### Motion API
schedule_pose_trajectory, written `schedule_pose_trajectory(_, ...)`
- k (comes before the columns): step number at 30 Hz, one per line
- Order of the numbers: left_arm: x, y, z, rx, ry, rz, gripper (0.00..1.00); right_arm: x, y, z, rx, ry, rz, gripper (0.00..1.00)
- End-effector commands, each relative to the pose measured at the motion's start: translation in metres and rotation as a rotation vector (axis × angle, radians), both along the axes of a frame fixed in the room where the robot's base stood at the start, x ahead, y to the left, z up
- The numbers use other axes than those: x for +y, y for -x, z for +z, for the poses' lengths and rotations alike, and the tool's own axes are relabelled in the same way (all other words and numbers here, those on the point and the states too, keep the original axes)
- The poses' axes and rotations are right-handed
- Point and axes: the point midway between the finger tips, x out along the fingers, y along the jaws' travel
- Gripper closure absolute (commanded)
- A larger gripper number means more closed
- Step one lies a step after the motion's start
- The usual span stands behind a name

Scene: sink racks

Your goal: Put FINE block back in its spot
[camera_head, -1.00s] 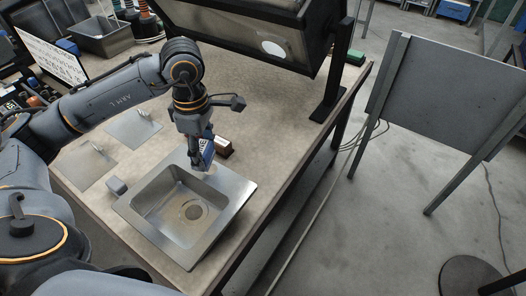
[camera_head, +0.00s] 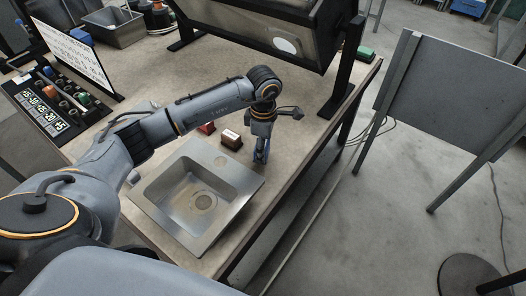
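My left gripper (camera_head: 262,153) points down just beyond the right back corner of the sink, low over the table. Its fingers look narrow and close together; I cannot tell whether they are shut or hold anything. A dark brown block with a pale top (camera_head: 231,138) sits on the table behind the sink, left of the gripper and apart from it. A small red block (camera_head: 207,127) is partly hidden behind my arm. A green block (camera_head: 366,52) lies at the far right table edge. No label is readable, so I cannot tell which is FINE. My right gripper is out of view.
A metal sink (camera_head: 160,205) fills the front of the table. A rack with numbered slots (camera_head: 45,115) and a white text board (camera_head: 68,50) stand at left. A grey bin (camera_head: 115,27) is at the back. A large black-framed box (camera_head: 270,25) overhangs the back.

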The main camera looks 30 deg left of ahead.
Motion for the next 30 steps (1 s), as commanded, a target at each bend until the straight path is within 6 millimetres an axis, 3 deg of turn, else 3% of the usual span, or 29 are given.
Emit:
schedule_pose_trajectory(5, 0.001, 0.002, -0.023, 0.005, -0.001, 0.002, 0.76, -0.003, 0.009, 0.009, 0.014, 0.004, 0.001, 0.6)
schedule_pose_trajectory(15, 0.001, 0.001, -0.029, 0.001, -0.002, 0.0, 0.76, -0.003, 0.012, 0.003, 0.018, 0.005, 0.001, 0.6)
schedule_pose_trajectory(16, 0.001, 0.001, -0.028, 0.002, -0.001, 0.0, 0.42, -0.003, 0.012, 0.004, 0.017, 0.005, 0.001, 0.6)
schedule_pose_trajectory(19, 0.001, 0.001, -0.027, 0.002, -0.001, 0.001, 0.23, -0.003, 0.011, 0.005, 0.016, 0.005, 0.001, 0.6)
schedule_pose_trajectory(30, 0.001, 0.002, -0.024, 0.002, 0.0, 0.001, 0.23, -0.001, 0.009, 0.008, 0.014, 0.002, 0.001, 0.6)
